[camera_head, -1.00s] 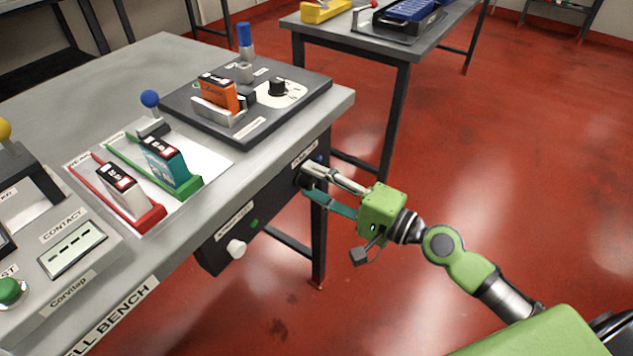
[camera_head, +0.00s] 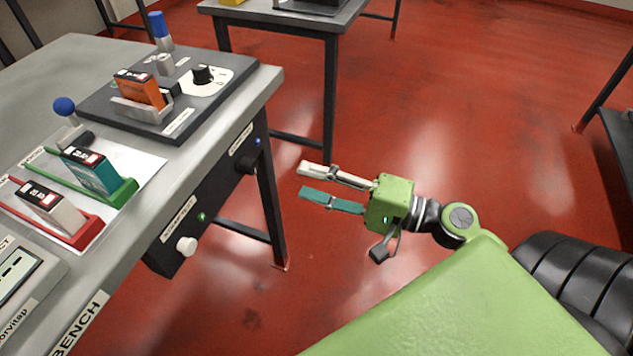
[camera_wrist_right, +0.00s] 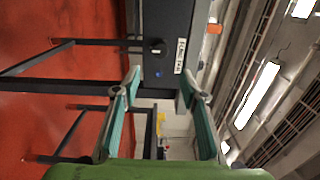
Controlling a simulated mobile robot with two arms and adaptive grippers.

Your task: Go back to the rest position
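My right gripper (camera_head: 303,181) is green with one pale and one teal finger in the head view. It is open and empty, over the red floor to the right of the bench. A gap lies between its fingertips and the bench's front panel. In the right wrist view my right gripper (camera_wrist_right: 163,82) shows two spread teal fingers with nothing between them. The black knob (camera_head: 245,165) on the front panel is ahead of it and also shows in the right wrist view (camera_wrist_right: 156,47). My left gripper is not in view.
The bench (camera_head: 230,118) carries an orange cell (camera_head: 139,88) in a dark tester, a teal cell (camera_head: 91,170) in a green holder and a white cell (camera_head: 47,206) in a red holder. Another table (camera_head: 293,22) stands behind. Red floor is clear around the gripper.

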